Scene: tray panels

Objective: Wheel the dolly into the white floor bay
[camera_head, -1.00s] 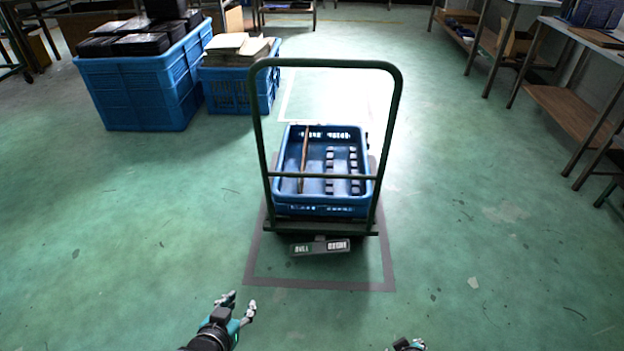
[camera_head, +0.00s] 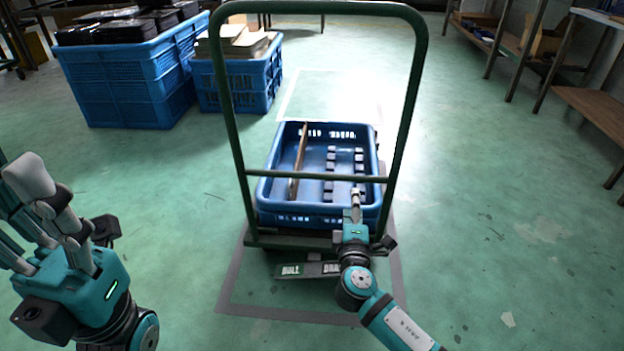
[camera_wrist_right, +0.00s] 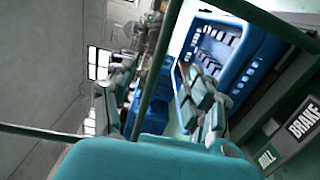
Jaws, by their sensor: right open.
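The dolly has a dark green handle frame (camera_head: 415,90) with a crossbar, and a blue crate (camera_head: 365,212) on its deck. It stands over a grey floor outline. The white floor bay (camera_head: 325,88) is a white outline beyond the crate, partly hidden by it. My left gripper (camera_head: 38,190) is at the lower left, apart from the dolly, with its fingers spread and empty. My right gripper (camera_head: 356,193) is at the near side of the dolly, by the crossbar. In the right wrist view its open fingers (camera_wrist_right: 160,95) straddle a green bar; I cannot tell whether they touch it.
Large blue crates (camera_head: 125,85) with dark goods and a smaller blue crate (camera_head: 240,82) with boxes stand left of the bay. Benches (camera_head: 590,105) line the right. A brake pedal (camera_head: 308,269) is low on the dolly. Floor on both sides is clear.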

